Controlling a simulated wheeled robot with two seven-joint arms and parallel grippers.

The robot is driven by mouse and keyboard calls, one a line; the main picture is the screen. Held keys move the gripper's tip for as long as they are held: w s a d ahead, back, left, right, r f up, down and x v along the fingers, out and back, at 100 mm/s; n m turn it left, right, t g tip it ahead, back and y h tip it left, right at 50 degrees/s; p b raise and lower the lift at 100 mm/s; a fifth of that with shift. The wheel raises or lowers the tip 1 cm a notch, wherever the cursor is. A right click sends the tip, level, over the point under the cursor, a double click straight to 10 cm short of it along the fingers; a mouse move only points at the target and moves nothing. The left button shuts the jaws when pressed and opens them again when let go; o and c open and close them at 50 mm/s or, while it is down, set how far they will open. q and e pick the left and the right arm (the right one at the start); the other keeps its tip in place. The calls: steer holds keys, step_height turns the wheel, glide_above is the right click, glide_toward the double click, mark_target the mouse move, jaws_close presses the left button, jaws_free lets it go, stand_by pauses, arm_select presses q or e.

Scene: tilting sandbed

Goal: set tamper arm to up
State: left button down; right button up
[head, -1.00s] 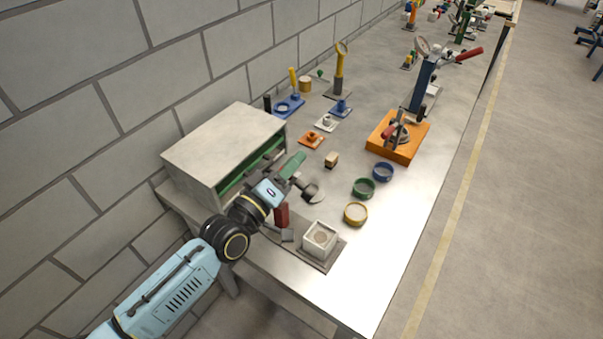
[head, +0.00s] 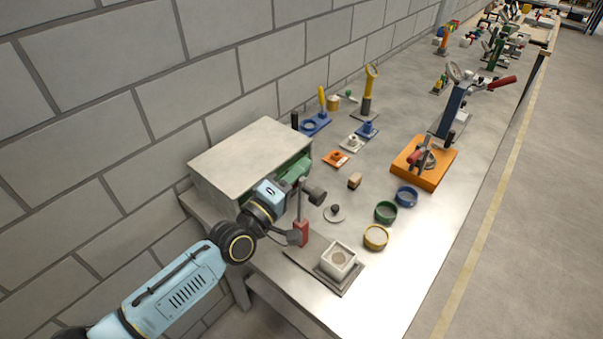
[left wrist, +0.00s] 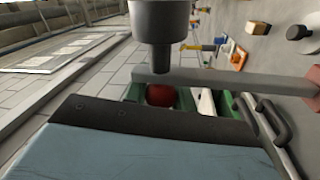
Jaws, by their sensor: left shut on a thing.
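The tamper arm (head: 301,200) is a grey bar rising nearly upright from a red hinge block (head: 302,232). A dark cylindrical tamper head (head: 317,196) sticks out from it to the right. My left gripper (head: 295,172) is at the bar's upper end. In the left wrist view the bar (left wrist: 225,78) runs across, with the grey head (left wrist: 158,30) above it. My left gripper (left wrist: 175,97) is shut on a red grip (left wrist: 160,95) there. A pale square box (head: 338,260) stands on the flat base plate (head: 316,271) beside the hinge. My right gripper is not in view.
A grey cabinet (head: 247,160) stands close behind my left gripper. An orange-based press (head: 424,165) stands farther back.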

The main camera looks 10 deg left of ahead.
arm_select(q)
steer(key=shift+a+r, duration=0.1)
steer(key=c, duration=1.2)
jaws_free()
steer(key=b+v, duration=0.2)
steer(key=v, duration=1.1)
steer(key=shift+s+a, duration=0.1)
steer(key=shift+a, duration=0.05)
